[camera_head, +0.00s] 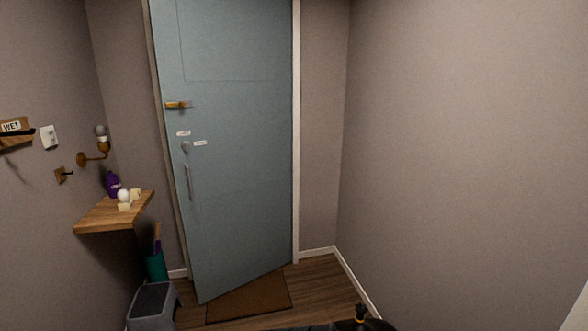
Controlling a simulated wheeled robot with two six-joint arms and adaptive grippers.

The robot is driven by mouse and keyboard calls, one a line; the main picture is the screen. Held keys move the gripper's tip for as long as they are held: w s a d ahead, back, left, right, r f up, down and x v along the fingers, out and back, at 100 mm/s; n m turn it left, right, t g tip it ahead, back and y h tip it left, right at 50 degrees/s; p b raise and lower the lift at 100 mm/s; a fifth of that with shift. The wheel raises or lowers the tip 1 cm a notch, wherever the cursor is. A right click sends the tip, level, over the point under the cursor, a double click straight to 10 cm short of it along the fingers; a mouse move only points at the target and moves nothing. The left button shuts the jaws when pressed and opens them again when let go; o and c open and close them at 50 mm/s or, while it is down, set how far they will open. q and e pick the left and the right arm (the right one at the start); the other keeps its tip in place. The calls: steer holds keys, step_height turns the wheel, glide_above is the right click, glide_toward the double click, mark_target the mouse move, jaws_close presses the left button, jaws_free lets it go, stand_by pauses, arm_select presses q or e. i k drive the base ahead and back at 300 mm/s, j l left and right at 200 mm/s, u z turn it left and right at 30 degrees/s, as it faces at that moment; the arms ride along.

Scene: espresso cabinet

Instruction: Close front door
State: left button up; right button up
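The front door (235,170) is a tall blue-grey panel in the middle of the head view. It stands a little ajar, with its left edge swung towards me. Its bottom edge runs slantwise over the floor, and its right edge is by the white frame (297,130). A vertical bar handle (188,182), a round lock (186,146) and a brass latch (178,105) are near its left edge. Neither gripper shows clearly; only dark parts, one with an orange band, show at the bottom edge, and I cannot tell what they are.
A brown mat (250,297) lies at the door's foot. At left are a wooden shelf (105,213) with a purple bottle (113,184), a grey step stool (153,306) and a teal container (156,267). A bare wall (460,140) is at right.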

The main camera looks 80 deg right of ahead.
mark_target(230, 61)
steer(key=z, duration=2.3)
